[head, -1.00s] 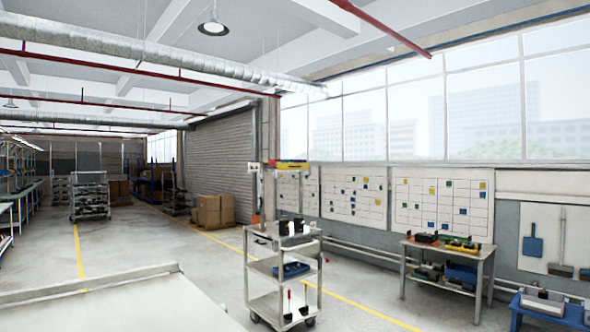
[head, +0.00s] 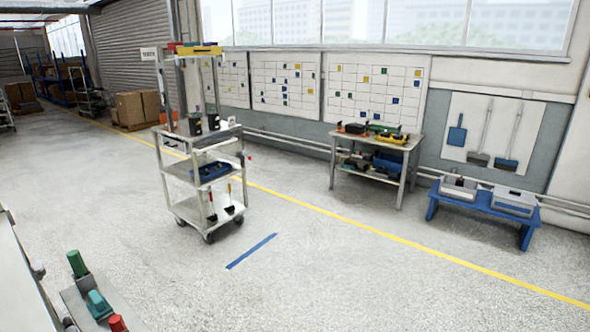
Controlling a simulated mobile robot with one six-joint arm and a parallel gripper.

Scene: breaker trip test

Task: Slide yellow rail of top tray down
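A yellow bar (head: 199,50) with red and blue pieces beside it sits at the top of a tall frame on a white-grey cart (head: 190,165). It may be the yellow rail, but it is too small to tell how it is mounted. Another yellow piece (head: 391,138) lies on the grey side table (head: 372,147) among green and dark items. My gripper is not in view.
A blue bench (head: 484,204) holds grey bins. Green, teal and red-topped items (head: 97,300) stand at lower left. Open floor (head: 300,275) lies ahead.

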